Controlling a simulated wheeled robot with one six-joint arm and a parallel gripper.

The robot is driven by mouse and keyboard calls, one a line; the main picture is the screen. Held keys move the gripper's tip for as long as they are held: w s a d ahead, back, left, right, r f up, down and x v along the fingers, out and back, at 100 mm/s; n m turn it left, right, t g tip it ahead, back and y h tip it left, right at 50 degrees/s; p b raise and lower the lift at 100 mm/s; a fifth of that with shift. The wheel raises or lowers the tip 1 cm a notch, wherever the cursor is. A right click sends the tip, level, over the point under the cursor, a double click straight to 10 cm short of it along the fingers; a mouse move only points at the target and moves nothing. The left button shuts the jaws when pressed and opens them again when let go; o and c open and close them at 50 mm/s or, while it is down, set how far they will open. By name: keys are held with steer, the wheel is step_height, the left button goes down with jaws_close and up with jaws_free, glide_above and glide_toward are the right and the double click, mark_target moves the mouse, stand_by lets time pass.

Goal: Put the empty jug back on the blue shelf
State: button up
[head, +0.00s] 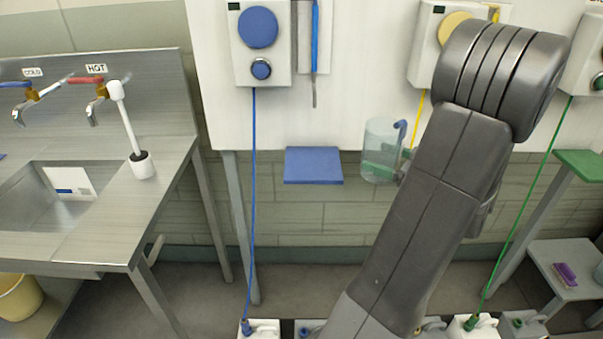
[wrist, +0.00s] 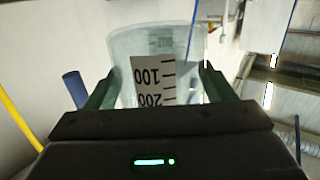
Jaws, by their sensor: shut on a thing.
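The jug (head: 381,140) is clear, with a blue handle on its right side, and stands about upright in the air. I see no clear sign of liquid in it. My gripper (wrist: 159,73) is shut on the jug, with a green finger on either side of it in the wrist view. The jug's printed scale (wrist: 154,83) faces the wrist camera. In the head view the gripper is mostly hidden behind my arm. The blue shelf (head: 313,166) juts from the wall to the left of the jug, with a gap between them. Its top looks bare.
A blue dispenser (head: 260,45) hangs above the blue shelf, and a blue tube (head: 253,200) runs down left of it. A yellow tube (head: 420,112) hangs close behind the jug. A steel sink (head: 60,200) is at the left. A green shelf (head: 582,163) is at the right.

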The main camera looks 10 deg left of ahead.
steer(key=shift+s+a+f+g, duration=0.1)
steer(key=shift+s+f+g, duration=0.2)
steer(key=shift+s+f, duration=0.25)
glide_above(315, 165)
steer(key=d, duration=0.3)
steer(key=shift+s+a+r+n, duration=0.1)
steer(key=shift+s+n, duration=0.2)
steer(key=shift+s, duration=0.15)
steer(key=x, duration=0.3)
steer(key=shift+a+r, duration=0.1)
steer(key=shift+a, duration=0.1)
steer(key=shift+f, duration=0.7)
steer(key=shift+d, duration=0.2)
steer(key=shift+f, duration=0.15)
